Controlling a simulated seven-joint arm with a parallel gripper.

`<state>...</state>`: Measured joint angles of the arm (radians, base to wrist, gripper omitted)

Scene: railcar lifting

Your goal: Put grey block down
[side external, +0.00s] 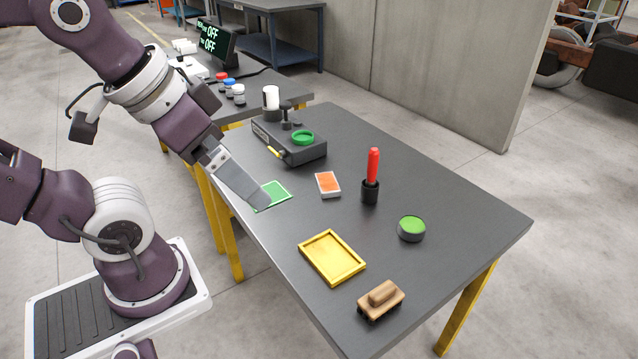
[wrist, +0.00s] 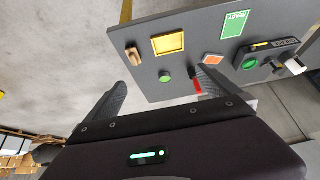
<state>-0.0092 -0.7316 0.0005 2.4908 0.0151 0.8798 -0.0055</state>
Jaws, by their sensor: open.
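My gripper (side external: 258,203) hangs over the left edge of the dark table, near the green card (side external: 272,195). In the wrist view its two fingers (wrist: 163,79) stand wide apart, with nothing held between them. I cannot clearly pick out a separate grey block in either view. The green card reads READY in the wrist view (wrist: 235,24).
The table holds an orange-topped card stack (side external: 328,183), a red-handled tool in a black holder (side external: 371,192), a green-topped round tin (side external: 411,228), a yellow tray (side external: 331,257) and a wooden brush (side external: 381,298). Bare table lies between them. A second table (side external: 262,84) stands behind.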

